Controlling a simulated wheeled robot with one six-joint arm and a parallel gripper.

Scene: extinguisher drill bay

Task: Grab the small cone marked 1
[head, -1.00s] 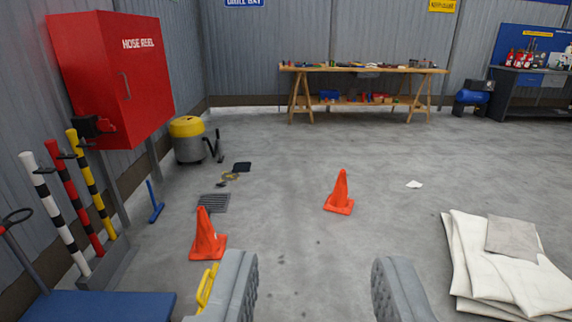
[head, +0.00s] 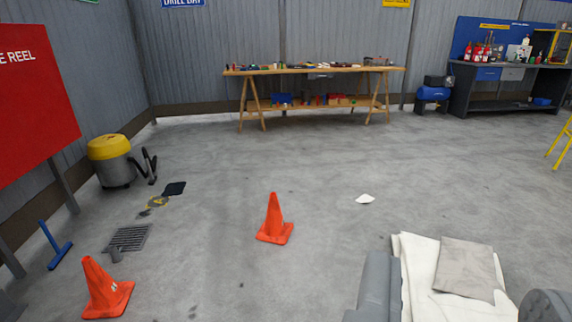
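Two small orange cones stand upright on the grey floor. One cone (head: 106,290) is at the lower left and bears a small pale mark that I cannot read. The other cone (head: 274,222) is farther off, near the middle, and shows no readable number. I cannot tell which is marked 1. My gripper (head: 458,302) is open, its two grey fingers spread at the lower right edge. It is to the right of both cones and apart from them. Folded pale sheets (head: 425,270) show between and behind the fingers.
A floor drain (head: 130,238), a blue-handled tool (head: 57,246) and a yellow-topped drum vacuum (head: 112,162) are on the left, near the red hose reel cabinet (head: 35,105). A wooden workbench (head: 315,72) stands at the back.

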